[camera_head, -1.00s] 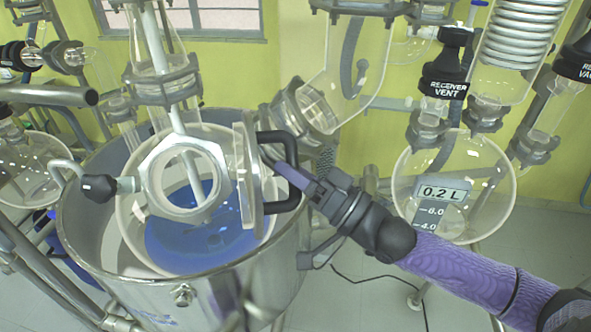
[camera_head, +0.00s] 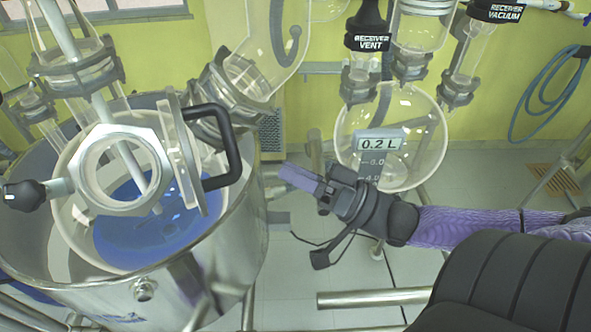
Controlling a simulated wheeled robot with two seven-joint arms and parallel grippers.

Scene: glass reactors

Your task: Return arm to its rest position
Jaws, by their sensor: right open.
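My right gripper (camera_head: 299,178), with purple fingers, is in the middle of the head view. Its arm comes in from the right. The gripper is empty and stands apart from the black handle (camera_head: 225,148) of the reactor lid, to the right of it. The glass lid (camera_head: 185,152) stands swung up beside the hexagonal port (camera_head: 118,170) of the reactor. The port is uncovered and blue liquid (camera_head: 150,225) shows in the vessel below. My left gripper is not in the view.
A steel jacket vessel (camera_head: 235,245) surrounds the glass reactor. A round receiver flask (camera_head: 415,125) marked 0.2 L hangs behind my right gripper. A valve with a black knob (camera_head: 25,194) sticks out at the left.

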